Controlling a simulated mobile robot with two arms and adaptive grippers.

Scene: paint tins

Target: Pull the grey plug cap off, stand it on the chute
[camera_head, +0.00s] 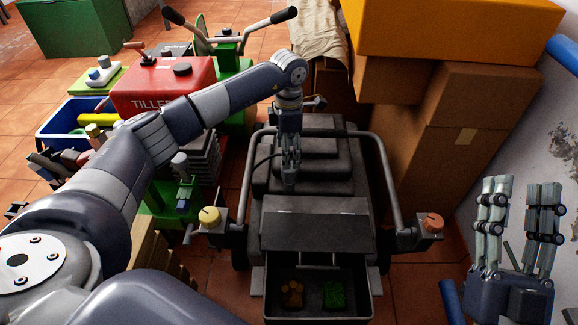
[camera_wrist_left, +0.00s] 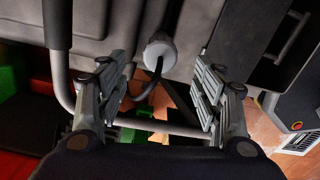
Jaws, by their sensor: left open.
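The grey plug cap (camera_wrist_left: 160,54) shows in the left wrist view as a pale round end on a grey body, with a black cable by it. My left gripper (camera_wrist_left: 164,76) is open, one finger on each side of the cap, with gaps showing. In the head view my left gripper (camera_head: 290,180) points down over the dark machine (camera_head: 330,178) and hides the cap. A dark sloped panel (camera_head: 317,228) at the machine's front may be the chute. My right gripper (camera_head: 520,187) is open and empty at the right, clear of the machine.
A tray (camera_head: 368,300) below the panel holds yellow and green pieces. Handle bars with a yellow knob (camera_head: 209,216) and an orange knob (camera_head: 432,222) flank the machine. Cardboard boxes (camera_head: 445,125) stand at the right, a red tiller (camera_head: 160,88) at the left.

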